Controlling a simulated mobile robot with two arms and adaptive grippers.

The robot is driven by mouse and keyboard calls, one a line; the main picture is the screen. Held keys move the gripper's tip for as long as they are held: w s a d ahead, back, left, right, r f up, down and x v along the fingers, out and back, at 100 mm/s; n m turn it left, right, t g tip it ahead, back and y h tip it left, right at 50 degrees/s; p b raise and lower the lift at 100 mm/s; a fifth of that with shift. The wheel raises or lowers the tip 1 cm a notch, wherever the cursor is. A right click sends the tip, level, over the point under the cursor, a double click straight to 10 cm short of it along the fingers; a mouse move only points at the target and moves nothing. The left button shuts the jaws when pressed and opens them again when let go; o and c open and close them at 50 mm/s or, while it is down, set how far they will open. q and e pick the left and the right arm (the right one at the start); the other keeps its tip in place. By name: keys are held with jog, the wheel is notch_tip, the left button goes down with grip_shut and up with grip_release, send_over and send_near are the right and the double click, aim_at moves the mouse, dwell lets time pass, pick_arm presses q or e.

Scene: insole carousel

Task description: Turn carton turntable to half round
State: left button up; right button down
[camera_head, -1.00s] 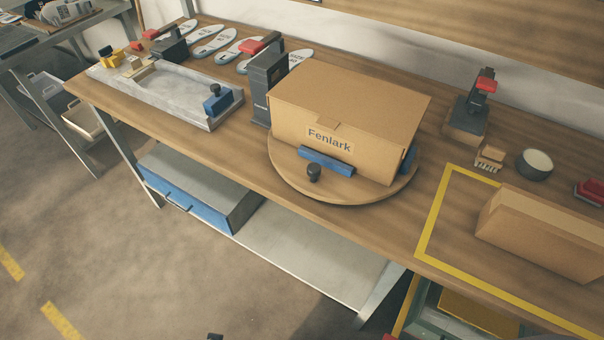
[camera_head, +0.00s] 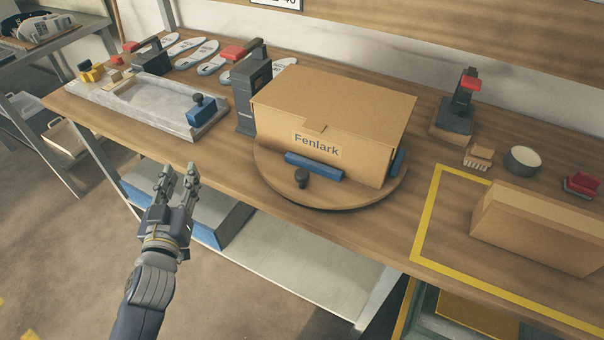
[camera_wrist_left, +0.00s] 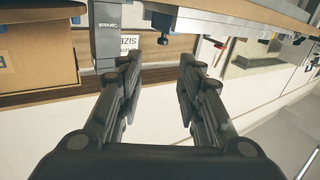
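The round wooden turntable (camera_head: 345,197) sits on the workbench near its front edge. It bears a closed brown carton (camera_head: 335,118) whose "Fenlark" label faces the front. My right gripper is not in view.
A dark post (camera_head: 252,95) stands close behind the turntable's left side. A grey tray (camera_head: 140,100) with a blue clamp (camera_head: 201,110) lies further left. A second carton (camera_head: 545,225) lies inside yellow tape at right.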

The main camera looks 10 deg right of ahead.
aim_at(302, 172)
pick_arm(q)
jog(key=w+d+r+m+h, duration=0.2)
jog(key=d+r+m+h, duration=0.55)
jog(key=d+h, duration=0.35)
jog(key=s+d+f+m+g+h, duration=0.55)
jog(key=f+m+g, duration=0.2)
jog(key=g, duration=0.75)
jog(key=shift+m, duration=0.4)
jog(key=d, duration=0.3)
jog(key=w+d+p, duration=0.1)
jog(key=d, duration=0.5)
jog(key=shift+w+d+r, duration=0.2)
jog(key=shift+w+r, duration=0.1)
grip_shut()
